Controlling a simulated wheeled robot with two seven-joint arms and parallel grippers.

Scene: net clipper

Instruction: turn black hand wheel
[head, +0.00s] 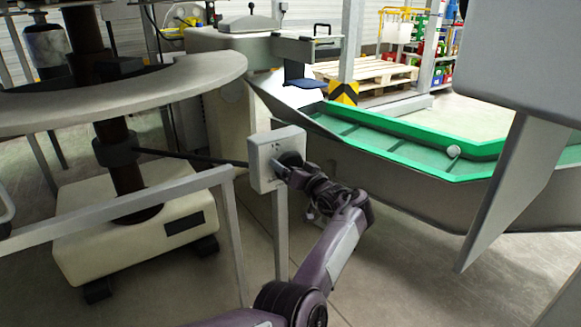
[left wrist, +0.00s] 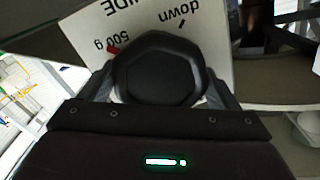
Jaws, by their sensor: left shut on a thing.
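The black hand wheel (left wrist: 157,68) is a dark, rounded, many-sided knob in the middle of the left wrist view. It sits in front of a white panel (left wrist: 190,42) with upside-down print, including "down" and "500 g". In the head view the wheel is on the front of a light grey box (head: 262,160) and is mostly hidden by my gripper. My left gripper (head: 291,165) reaches it from the lower right. In the left wrist view the fingers of my left gripper (left wrist: 157,88) are shut on the wheel from both sides. My right gripper is not in view.
The box stands on a grey post beside a metal rail (head: 120,207). A round grey table (head: 120,95) is at left. A green-edged conveyor (head: 400,160) runs to the right. Pallets (head: 370,73) stand behind. Open floor lies at the lower middle.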

